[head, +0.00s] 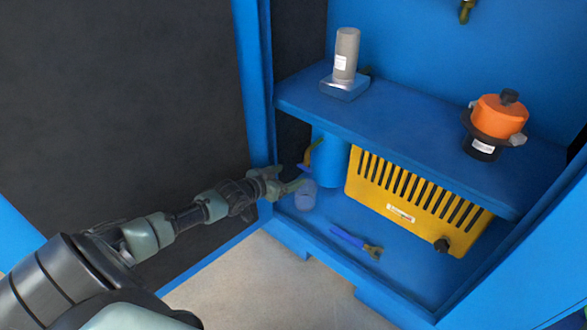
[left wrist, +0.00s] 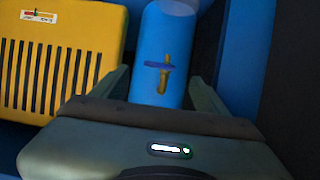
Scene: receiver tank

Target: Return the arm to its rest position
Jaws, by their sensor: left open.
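My left arm reaches in from the left in the head view. Its gripper (head: 287,182) is at the front left of the cabinet's lower compartment, beside a blue cylinder (head: 330,163). In the left wrist view the gripper (left wrist: 160,85) is open, with one finger on each side of the cylinder (left wrist: 170,35). A brass valve (left wrist: 162,83) with a blue handle shows on the cylinder between the fingers. I see no contact, and the jaws look empty. My right gripper is not in view.
A yellow slotted box (head: 415,203) stands right of the cylinder. A blue-handled brass fitting (head: 372,250) is on the cabinet floor. The shelf (head: 400,122) above holds a grey cylinder (head: 346,55) and an orange-topped device (head: 499,118). The concrete floor (head: 265,285) in front is clear.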

